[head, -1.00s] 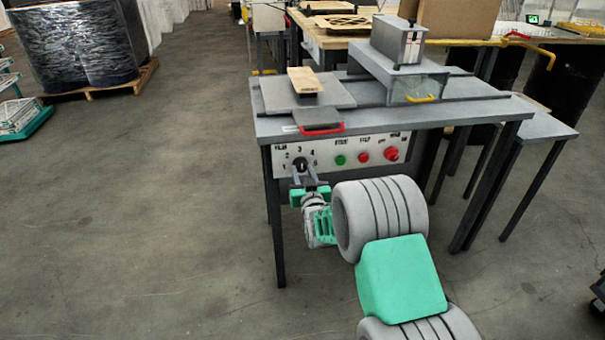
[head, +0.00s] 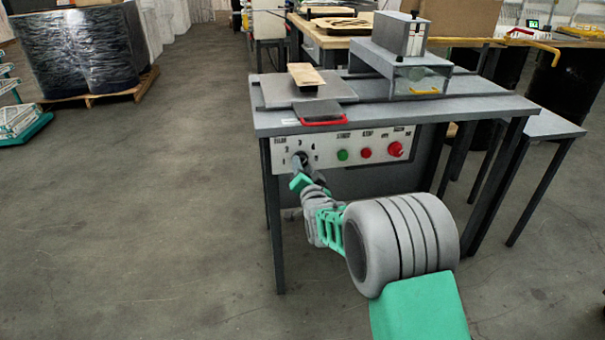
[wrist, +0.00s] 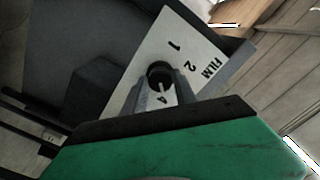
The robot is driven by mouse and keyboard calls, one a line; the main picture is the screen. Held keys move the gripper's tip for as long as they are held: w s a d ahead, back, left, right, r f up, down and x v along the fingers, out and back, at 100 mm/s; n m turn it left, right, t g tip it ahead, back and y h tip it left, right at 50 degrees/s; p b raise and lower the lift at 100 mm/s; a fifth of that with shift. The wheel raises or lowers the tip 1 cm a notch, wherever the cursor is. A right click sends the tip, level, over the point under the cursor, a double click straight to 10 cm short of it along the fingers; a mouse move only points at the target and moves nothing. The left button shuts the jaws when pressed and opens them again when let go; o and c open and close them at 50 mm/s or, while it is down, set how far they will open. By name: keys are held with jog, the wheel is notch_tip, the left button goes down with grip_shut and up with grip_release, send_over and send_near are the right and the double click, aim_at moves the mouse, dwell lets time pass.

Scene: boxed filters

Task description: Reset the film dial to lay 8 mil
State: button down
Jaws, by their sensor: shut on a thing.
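The film dial (head: 299,159) is a dark round knob at the left end of the white control panel (head: 325,160), under the machine's table top. Figures stand around it. In the wrist view the dial (wrist: 158,73) lies between my fingertips, with "FILM", 1, 2 and 4 readable on the tilted panel (wrist: 188,55). My gripper (head: 301,168) is shut on the dial and rolled at a slant. Its two grey fingers also show in the wrist view (wrist: 162,88). My fingers hide part of the dial, and I cannot tell for certain which figure it points to.
A green button (head: 342,155), a red button (head: 365,153) and a larger red knob (head: 396,149) sit right of the dial. A red handle (head: 323,122) juts out above. Table legs stand either side of my arm. The floor to the left is open.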

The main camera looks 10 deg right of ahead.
jog(key=shift+m+b, duration=0.35)
jog(key=shift+m, duration=0.25)
jog(key=c, duration=1)
grip_release()
jog(key=s+p, duration=0.1)
jog(key=s, duration=0.6)
jog(key=shift+s, duration=0.4)
